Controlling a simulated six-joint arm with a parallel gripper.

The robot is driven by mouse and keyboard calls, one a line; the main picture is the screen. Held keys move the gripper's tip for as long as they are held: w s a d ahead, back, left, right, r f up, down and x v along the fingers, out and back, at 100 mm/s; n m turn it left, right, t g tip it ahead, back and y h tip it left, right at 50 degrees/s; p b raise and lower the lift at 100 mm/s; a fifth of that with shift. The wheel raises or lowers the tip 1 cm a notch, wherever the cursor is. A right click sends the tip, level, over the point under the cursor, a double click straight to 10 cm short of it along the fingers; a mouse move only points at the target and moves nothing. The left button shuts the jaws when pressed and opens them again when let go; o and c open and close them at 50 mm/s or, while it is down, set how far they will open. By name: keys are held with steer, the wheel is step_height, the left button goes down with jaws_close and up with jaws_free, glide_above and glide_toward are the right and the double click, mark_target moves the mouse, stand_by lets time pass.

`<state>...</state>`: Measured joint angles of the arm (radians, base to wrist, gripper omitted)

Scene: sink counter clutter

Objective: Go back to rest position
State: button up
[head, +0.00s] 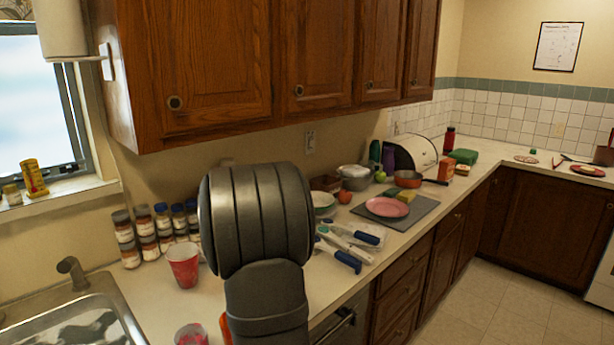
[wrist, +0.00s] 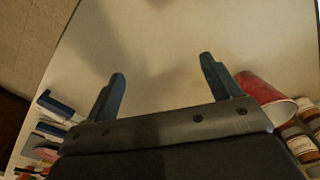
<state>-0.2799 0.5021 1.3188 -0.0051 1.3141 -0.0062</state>
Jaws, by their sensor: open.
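My gripper (wrist: 160,82) shows in the wrist view with its two dark blue fingers spread wide apart. Nothing is between the fingers, and bare counter (wrist: 165,35) lies beyond them. In the head view my dark arm stands in front of the counter and hides the gripper itself. A red cup (head: 183,265) stands on the counter left of my arm. A red cup also shows in the wrist view (wrist: 265,98), close beside the right finger; I cannot tell whether they touch.
Spice jars (head: 145,232) stand by the wall. A metal sink (head: 75,322) is at lower left, with another red cup (head: 191,335) near it. Blue-handled utensils (head: 340,255) and a pink plate (head: 387,207) lie right of my arm. Wooden cabinets (head: 200,60) hang above.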

steer(key=w+d+f+m, duration=0.1)
steer(key=w+d+f, duration=0.1)
steer(key=w+d, duration=0.2)
steer(key=w+d+f+m, duration=0.1)
steer(key=w+d+f, duration=0.2)
steer(key=d, duration=0.3)
steer(key=w+d+f+m, duration=0.1)
steer(key=w+d+f, duration=0.2)
steer(key=w+d, duration=0.2)
steer(key=shift+w+d, duration=0.4)
steer(key=shift+w, duration=0.2)
steer(key=shift+n, duration=0.9)
steer(key=s+a, duration=0.1)
steer(key=a, duration=0.6)
steer(key=s+a, duration=0.1)
steer(key=a, duration=0.2)
steer(key=shift+s+a, duration=0.5)
steer(key=shift+a, duration=0.3)
